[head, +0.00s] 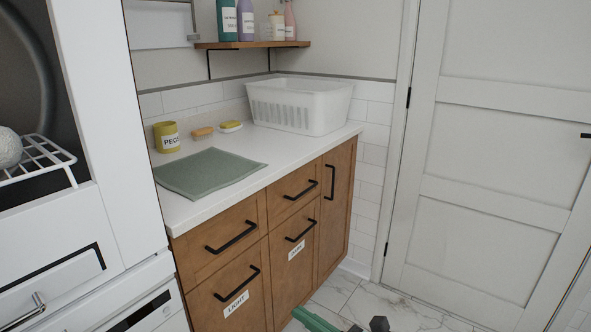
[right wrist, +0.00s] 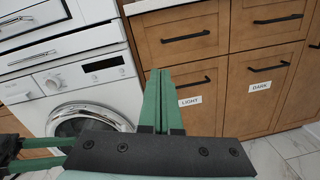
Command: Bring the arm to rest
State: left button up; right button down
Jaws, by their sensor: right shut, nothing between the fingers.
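My right gripper (head: 314,319) shows at the bottom edge of the head view, only its green fingers and a dark part beside them. In the right wrist view the two green fingers (right wrist: 158,100) lie together, shut and empty, in front of the wooden cabinet and touching nothing that I can see. Green and black parts at the left edge of the right wrist view look like my left gripper (right wrist: 38,152); they are cut off, so its opening is unclear. The left arm does not show in the head view.
The wooden cabinet (head: 232,234) has black handles. Its counter (head: 280,161) holds a green mat (head: 209,172), a yellow pot (head: 166,137) and a white basket (head: 300,105). A washing machine (right wrist: 75,90) stands left. A closed door (head: 480,170) stands right, with tiled floor before it.

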pick_arm(q)
jog(key=s+a+r+n+g+y+p, duration=0.1)
jog(key=s+r+p, duration=0.4)
jog(key=p, duration=1.2)
notch_tip(320, 180, up, 2)
jog(key=shift+s+a+r+g, duration=0.2)
jog(key=shift+s+a+g, duration=0.15)
jog(key=shift+a+g, duration=0.5)
pick_arm(e)
jog(key=s+d+f+n+g+h, duration=0.1)
jog(key=s+d+n+h, duration=0.4)
jog(key=s+n, duration=0.6)
jog(key=s+d+f+n+g+h, duration=0.1)
jog(key=s+d+f+n+h, duration=0.3)
jog(key=s+d+n, duration=0.5)
jog(key=s+n+h, duration=0.2)
jog(key=n, duration=0.9)
jog(key=shift+s+d+g+h, duration=0.2)
jog(key=shift+s+g+h, duration=0.1)
jog(key=shift+g, duration=0.1)
pick_arm(q)
jog(key=shift+d, duration=0.25)
